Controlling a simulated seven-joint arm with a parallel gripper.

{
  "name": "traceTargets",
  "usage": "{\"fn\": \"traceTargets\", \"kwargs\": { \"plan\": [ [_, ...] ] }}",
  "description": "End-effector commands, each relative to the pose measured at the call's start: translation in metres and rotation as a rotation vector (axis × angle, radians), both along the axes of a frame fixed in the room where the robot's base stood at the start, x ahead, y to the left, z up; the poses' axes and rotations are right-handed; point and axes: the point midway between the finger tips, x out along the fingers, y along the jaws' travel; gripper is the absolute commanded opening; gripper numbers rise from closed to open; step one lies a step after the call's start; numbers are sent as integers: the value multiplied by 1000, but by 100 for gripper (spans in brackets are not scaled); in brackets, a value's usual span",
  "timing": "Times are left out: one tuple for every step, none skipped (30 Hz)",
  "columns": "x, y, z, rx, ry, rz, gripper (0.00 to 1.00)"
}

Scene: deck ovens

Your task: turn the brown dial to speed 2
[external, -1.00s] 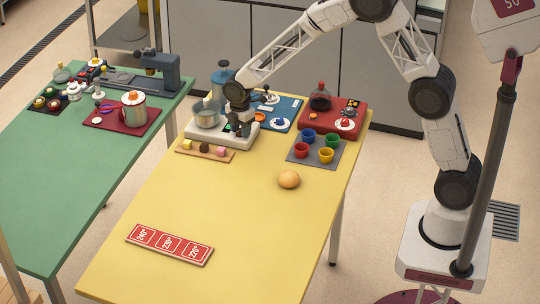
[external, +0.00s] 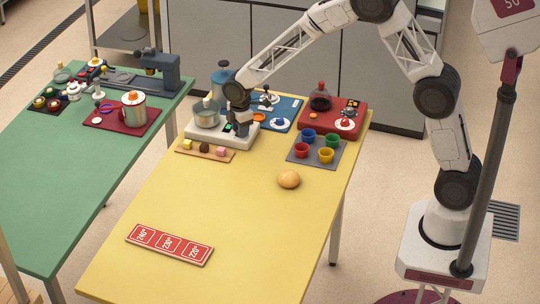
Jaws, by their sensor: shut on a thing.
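My gripper (external: 240,130) points down at the right part of a white appliance (external: 215,140) at the far side of the yellow table. A silver bowl (external: 207,116) stands on the left of this appliance. My gripper is shut at the appliance's control area, on what appears to be the brown dial. The fingers and wrist hide the dial, so its pointer and speed marks cannot be read. Small green display marks (external: 228,128) show beside the fingers.
A wooden board (external: 190,152) with small pieces lies in front. A grey mat (external: 297,155) with coloured cups, a red appliance (external: 357,117) and a round bun (external: 289,179) are to the right. A red temperature sign (external: 169,244) lies nearer. The table's middle is clear.

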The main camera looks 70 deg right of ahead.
Motion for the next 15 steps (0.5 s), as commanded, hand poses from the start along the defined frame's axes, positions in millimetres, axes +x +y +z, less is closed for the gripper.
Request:
{"fn": "traceTargets", "kwargs": {
  "plan": [
    [-1, 0, 0, 0, 1, -41, 12],
    [-1, 0, 0, 0, 1, -68, 12],
    [-1, 0, 0, 0, 1, -106, 12],
    [-1, 0, 0, 0, 1, -134, 12],
    [-1, 0, 0, 0, 1, -163, 12],
    [-1, 0, 0, 0, 1, -201, 12],
    [-1, 0, 0, 0, 1, -230, 12],
    [-1, 0, 0, 0, 1, -258, 12],
    [-1, 0, 0, 0, 1, -297, 12],
    [-1, 0, 0, 0, 1, -325, 12],
    [-1, 0, 0, 0, 1, -354, 12],
    [-1, 0, 0, 0, 1, -392, 12],
    [-1, 0, 0, 0, 1, -421, 12],
    [-1, 0, 0, 0, 1, -449, 12],
    [-1, 0, 0, 0, 2, -487, 12]
  ]
}}
